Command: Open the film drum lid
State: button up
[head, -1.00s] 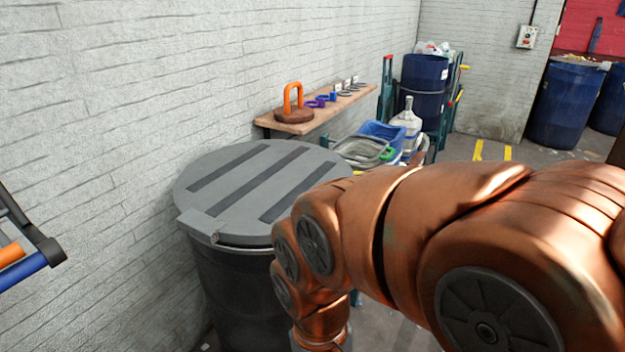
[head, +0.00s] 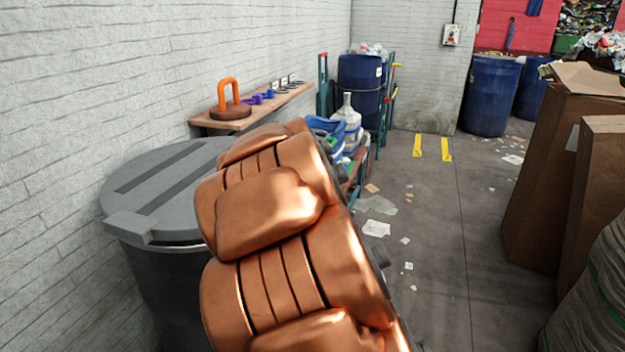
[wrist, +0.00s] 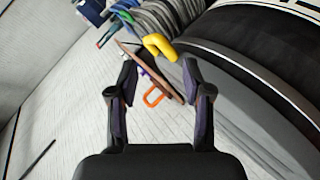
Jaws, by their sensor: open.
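The drum lid (head: 165,180) is flat, round and grey with dark strips, and lies shut on a black drum (head: 170,285) by the wall at left in the head view. A squared tab (head: 140,226) sticks out at its front edge. My copper arm covers the right part of the lid, and my gripper is hidden there. In the wrist view my gripper (wrist: 160,78) is open with nothing between its fingers. A large dark and grey rounded body fills the right side of that view, close to the right finger; I cannot tell whether they touch.
A wall shelf (head: 285,98) holds an orange-handled disc (head: 230,105) and small rings. A blue drum (head: 360,85) and a clear jug (head: 347,125) stand behind. Cardboard boxes (head: 545,180) stand at right. The floor between is mostly clear, with paper scraps. A yellow curved piece (wrist: 158,46) shows beyond my fingers.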

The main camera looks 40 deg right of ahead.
jog(key=w+d+f+n+t+y+b, duration=0.2)
jog(key=w+d+f+n+t+b, duration=0.15)
jog(key=d+n+t, duration=0.2)
jog(key=w+d+f+n+t+y+b, duration=0.1)
jog(key=w+d+f+n+t+b, duration=0.25)
jog(key=d+n, duration=0.2)
jog(key=shift+p+x, duration=0.3)
jog(key=shift+x, duration=4.2)
jog(key=shift+a+r, duration=0.15)
jog(key=shift+r, duration=0.05)
grip_shut()
